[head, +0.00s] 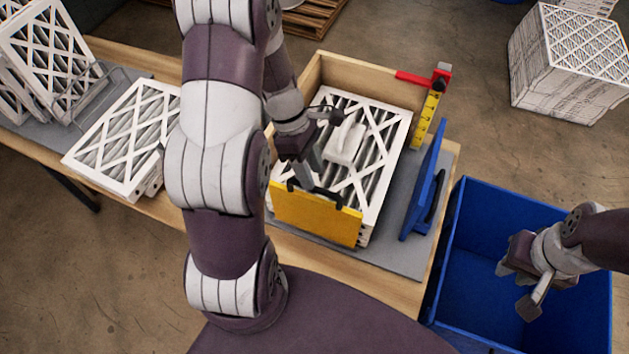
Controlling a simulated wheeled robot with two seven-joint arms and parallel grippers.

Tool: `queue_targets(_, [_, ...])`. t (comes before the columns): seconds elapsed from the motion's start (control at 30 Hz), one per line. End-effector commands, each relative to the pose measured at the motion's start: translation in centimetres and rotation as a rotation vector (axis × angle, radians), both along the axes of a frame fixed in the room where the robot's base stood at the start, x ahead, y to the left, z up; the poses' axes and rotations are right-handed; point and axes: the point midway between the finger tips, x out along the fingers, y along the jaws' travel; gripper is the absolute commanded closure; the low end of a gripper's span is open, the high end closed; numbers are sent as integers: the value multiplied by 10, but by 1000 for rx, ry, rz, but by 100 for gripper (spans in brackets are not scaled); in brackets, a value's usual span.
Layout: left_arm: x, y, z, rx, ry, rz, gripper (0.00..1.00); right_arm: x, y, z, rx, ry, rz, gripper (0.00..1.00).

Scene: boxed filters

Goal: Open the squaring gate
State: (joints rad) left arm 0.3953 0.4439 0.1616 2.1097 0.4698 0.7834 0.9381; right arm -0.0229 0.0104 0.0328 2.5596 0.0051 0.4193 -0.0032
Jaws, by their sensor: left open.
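A yellow panel (318,218) with a black handle on its top edge stands upright at the near side of a wooden-walled fixture (365,72). A blue panel (424,185) with a black handle stands at the fixture's right side, apart from the filters. I cannot tell from the picture which panel is the squaring gate. White-framed filters (385,125) lie inside the fixture. My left gripper (312,177) is open, just above the yellow panel's handle; whether they touch is unclear. My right gripper (519,287) is open and empty over a blue bin.
The blue bin (474,290) stands right of the table. A yellow gauge with a red arm (428,108) stands at the fixture's right corner. A white block (346,144) lies on the filters. More filters (125,135) lie left; a filter stack (565,75) stands on the floor.

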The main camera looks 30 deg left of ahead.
Motion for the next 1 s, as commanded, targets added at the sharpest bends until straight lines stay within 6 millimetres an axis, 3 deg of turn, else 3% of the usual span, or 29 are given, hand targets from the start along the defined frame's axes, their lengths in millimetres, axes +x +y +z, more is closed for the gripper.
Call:
queue_targets(0.2, [-5,-12,-26,1,1,-3,58,0,0,5,0,1,0,73])
queue_targets(0.5, [-5,-13,-30,3,0,-2,58,0,0,4,0,1,0,73])
queue_targets(0.63, [-5,-13,-30,3,0,-2,100,0,0,4,0,1,0,73])
queue_targets(1.0, [-1,-12,-32,8,-26,-4,100,0,0,-3,0,1,0,73])
